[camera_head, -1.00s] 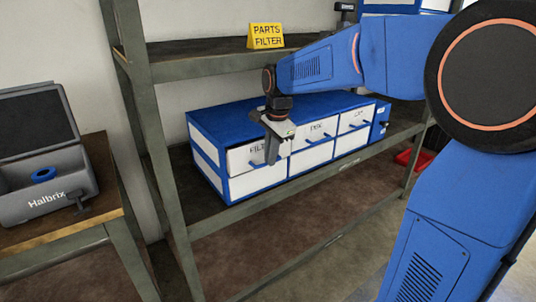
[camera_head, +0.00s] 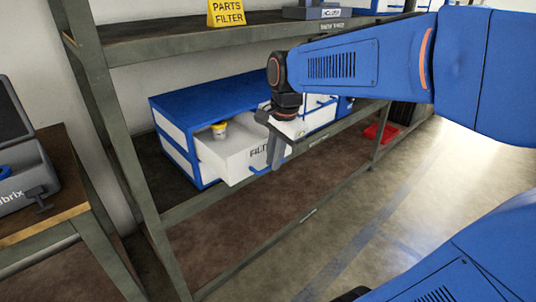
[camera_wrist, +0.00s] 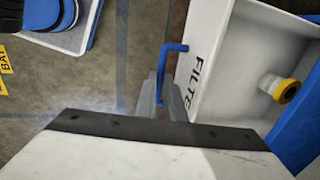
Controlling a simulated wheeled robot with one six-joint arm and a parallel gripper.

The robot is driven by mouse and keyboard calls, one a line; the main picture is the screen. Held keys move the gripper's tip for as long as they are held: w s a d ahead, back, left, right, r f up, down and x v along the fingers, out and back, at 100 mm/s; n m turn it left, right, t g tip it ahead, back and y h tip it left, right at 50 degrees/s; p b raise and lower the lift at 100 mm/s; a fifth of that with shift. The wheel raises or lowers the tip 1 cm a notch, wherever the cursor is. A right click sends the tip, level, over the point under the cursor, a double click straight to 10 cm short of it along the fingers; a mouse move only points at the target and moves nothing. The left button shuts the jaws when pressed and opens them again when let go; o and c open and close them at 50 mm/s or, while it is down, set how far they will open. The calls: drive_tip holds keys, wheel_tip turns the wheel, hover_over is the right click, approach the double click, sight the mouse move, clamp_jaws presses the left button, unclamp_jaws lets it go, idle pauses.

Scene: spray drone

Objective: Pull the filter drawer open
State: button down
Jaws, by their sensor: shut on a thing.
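The filter drawer (camera_head: 232,158) is white with "FILTER" on its front. It stands out of the blue-and-white cabinet (camera_head: 205,96) on the lower shelf. My gripper (camera_head: 277,158) is at the drawer's front, shut on its blue handle; the handle (camera_wrist: 164,66) shows between the fingers (camera_wrist: 162,95) in the wrist view. Inside the open drawer (camera_wrist: 240,75) lies a yellow-and-white cylinder, probably a filter (camera_wrist: 284,90). It also shows in the head view (camera_head: 219,130) near the drawer's back. My gripper hides part of the front and the neighbouring drawers.
A yellow "PARTS FILTER" sign (camera_head: 227,13) stands on the upper shelf (camera_head: 160,44). A table with a grey Halbrix case (camera_head: 28,185) is at the left. A red object (camera_head: 380,133) lies at the right. The floor before the shelf (camera_head: 350,220) is clear.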

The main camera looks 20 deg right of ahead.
idle(0.3)
drive_tip(key=c, duration=1.8)
unclamp_jaws()
drive_tip(key=shift+c, duration=0.2)
drive_tip(key=s+d+r, duration=0.1)
drive_tip(key=s+r, duration=0.2)
drive_tip(key=r, duration=1.4)
drive_tip(key=shift+s, duration=0.15)
drive_tip(key=s+f+n+t, duration=0.1)
drive_tip(key=s+f+n, duration=0.5)
drive_tip(key=f, duration=0.5)
drive_tip(key=s+f+n+t, duration=0.1)
drive_tip(key=s+f+n, duration=0.6)
drive_tip(key=f, duration=0.4)
drive_tip(key=shift+s+d+n+t+h, duration=0.2)
drive_tip(key=shift+n+t+h, duration=0.15)
drive_tip(key=shift+n, duration=0.35)
